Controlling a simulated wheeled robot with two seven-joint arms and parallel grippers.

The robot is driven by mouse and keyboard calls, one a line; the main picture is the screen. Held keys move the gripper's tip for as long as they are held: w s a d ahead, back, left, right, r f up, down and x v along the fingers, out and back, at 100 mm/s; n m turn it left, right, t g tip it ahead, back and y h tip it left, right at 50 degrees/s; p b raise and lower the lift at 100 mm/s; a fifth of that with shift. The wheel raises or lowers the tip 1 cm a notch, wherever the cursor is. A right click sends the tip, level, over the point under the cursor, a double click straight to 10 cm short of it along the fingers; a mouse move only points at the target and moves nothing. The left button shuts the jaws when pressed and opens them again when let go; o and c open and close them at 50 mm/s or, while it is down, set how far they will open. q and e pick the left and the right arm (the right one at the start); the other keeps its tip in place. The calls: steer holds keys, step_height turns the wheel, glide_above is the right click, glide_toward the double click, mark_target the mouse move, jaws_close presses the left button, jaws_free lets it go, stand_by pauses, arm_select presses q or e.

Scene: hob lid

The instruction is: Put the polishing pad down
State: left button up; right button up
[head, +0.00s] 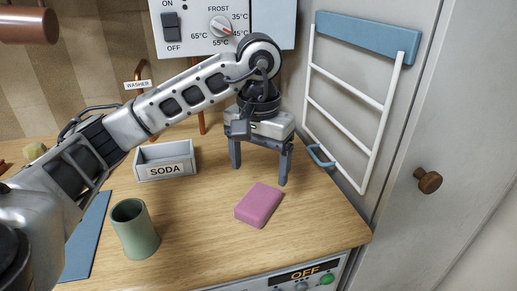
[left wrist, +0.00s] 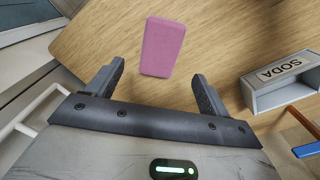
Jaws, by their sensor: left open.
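The polishing pad (head: 259,205) is a pink block lying flat on the wooden worktop (head: 200,250). It also shows in the left wrist view (left wrist: 163,47), beyond the fingertips and in line with the gap between them. My left gripper (head: 260,165) is open and empty, pointing down above the worktop behind the pad. Its two fingers also show spread apart in the left wrist view (left wrist: 155,85). The pad and the fingers look apart. My right gripper is not in view.
A grey tray marked SODA (head: 166,170) stands left of my gripper. A green cup (head: 134,229) stands at the front left, near a blue board (head: 86,240). A white rack (head: 345,140) hangs on the right wall. The worktop right of the pad is clear.

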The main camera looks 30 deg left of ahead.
arm_select(q)
steer(key=shift+r+p, duration=0.3)
steer(key=shift+r, duration=1.6)
